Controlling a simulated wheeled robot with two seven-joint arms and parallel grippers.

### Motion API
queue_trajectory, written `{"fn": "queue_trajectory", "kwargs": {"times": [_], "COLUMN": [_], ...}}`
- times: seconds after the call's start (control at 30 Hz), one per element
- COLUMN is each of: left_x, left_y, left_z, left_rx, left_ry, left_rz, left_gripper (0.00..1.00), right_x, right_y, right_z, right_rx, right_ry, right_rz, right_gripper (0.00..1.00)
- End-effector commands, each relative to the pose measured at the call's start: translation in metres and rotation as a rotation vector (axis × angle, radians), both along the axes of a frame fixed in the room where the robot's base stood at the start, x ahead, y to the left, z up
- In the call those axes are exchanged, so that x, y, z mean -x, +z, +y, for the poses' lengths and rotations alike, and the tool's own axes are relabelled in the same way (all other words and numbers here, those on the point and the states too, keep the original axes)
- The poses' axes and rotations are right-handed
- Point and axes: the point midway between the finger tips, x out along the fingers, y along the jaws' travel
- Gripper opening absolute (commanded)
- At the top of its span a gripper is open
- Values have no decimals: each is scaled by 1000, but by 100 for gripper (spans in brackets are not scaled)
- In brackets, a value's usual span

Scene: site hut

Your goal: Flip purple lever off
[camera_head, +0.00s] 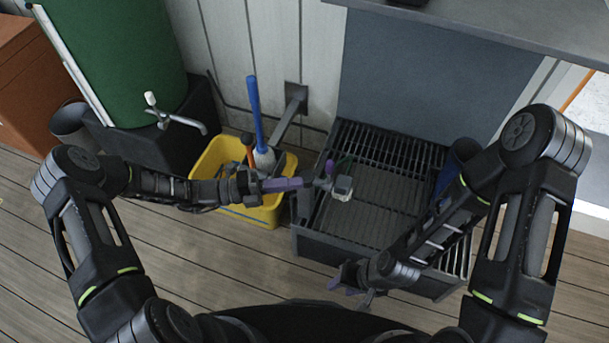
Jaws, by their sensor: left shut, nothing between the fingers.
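A small purple lever (330,168) stands up beside a grey tap-like fitting (343,184) over the slatted sink. A dark green piece (345,160) sits just to its right. My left gripper (309,182) reaches in from the left, shut and empty, with its fingertips close to the left of the lever's base. I cannot tell whether they touch it. My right gripper (352,284) hangs low over the sink's front edge, open and empty, away from the lever.
The dark slatted sink (375,215) fills the centre right. A yellow bucket (225,160) with brushes stands to its left, under my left forearm. A green barrel (115,60) with a tap (175,117) is at the upper left. A grey counter (480,30) overhangs the back.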

Motion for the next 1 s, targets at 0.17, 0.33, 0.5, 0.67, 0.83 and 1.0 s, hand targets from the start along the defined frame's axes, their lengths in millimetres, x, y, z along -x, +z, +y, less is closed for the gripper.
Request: {"fn": "queue_trajectory", "kwargs": {"times": [0.17, 0.33, 0.5, 0.67, 0.83, 1.0], "left_x": [7, 12, 14, 14, 14, 14], "left_y": [-1, -1, 0, 0, 0, 0], "left_z": [38, 60, 67, 67, 67, 67], "left_rx": [-1, -1, 1, 1, 1, 1], "left_ry": [2, 0, -1, -1, -1, -1], "left_rz": [0, -1, 1, 1, 1, 0], "left_gripper": [0, 0, 0, 0, 0, 0], "right_x": [0, 0, 0, 0, 0, 0], "right_y": [-1, -1, -1, -1, -1, -1], "right_z": [-1, 0, 0, 0, -1, 0], "right_rx": [1, 1, 1, 1, 1, 1], "right_ry": [-2, -1, -1, -1, -1, -1], "right_rz": [0, 0, 0, 0, 0, 0], "right_gripper": [36, 36, 36, 36, 36, 36]}}
